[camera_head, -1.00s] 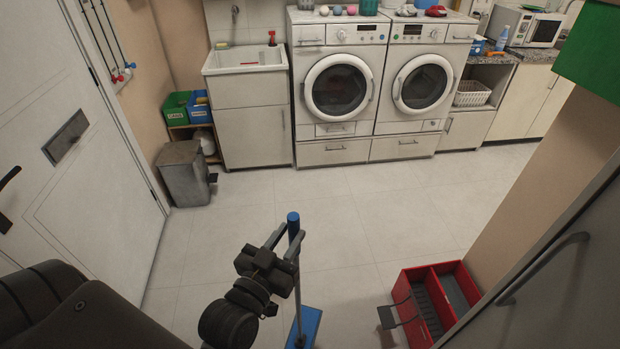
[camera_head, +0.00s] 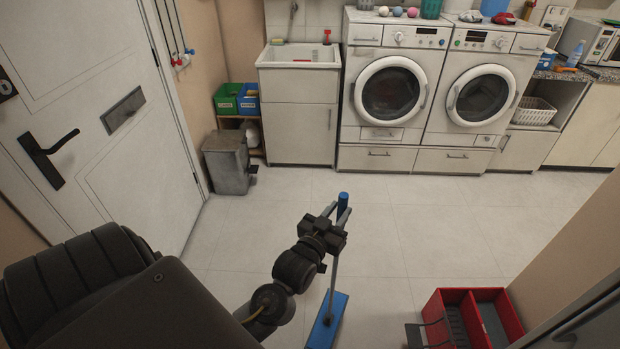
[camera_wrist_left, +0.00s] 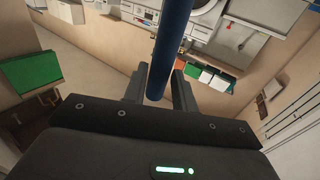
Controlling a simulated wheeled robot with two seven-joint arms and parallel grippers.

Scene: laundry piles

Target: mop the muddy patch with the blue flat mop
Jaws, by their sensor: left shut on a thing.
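The blue flat mop stands nearly upright in front of me, with its blue head (camera_head: 327,322) at floor level and a grey pole rising to a blue grip. My left gripper (camera_head: 338,212) is shut on the mop's pole near the top, just below the blue end. In the left wrist view the blue grip (camera_wrist_left: 170,48) passes between the two fingers (camera_wrist_left: 158,92). No muddy patch shows on the floor in these frames. My right gripper is not in view.
A red two-part crate (camera_head: 470,318) stands on the floor at the lower right. A grey bin (camera_head: 228,162) stands by the white door (camera_head: 95,110). The washer (camera_head: 390,95) and dryer (camera_head: 482,95) line the back wall. The tiled floor (camera_head: 400,235) between is clear.

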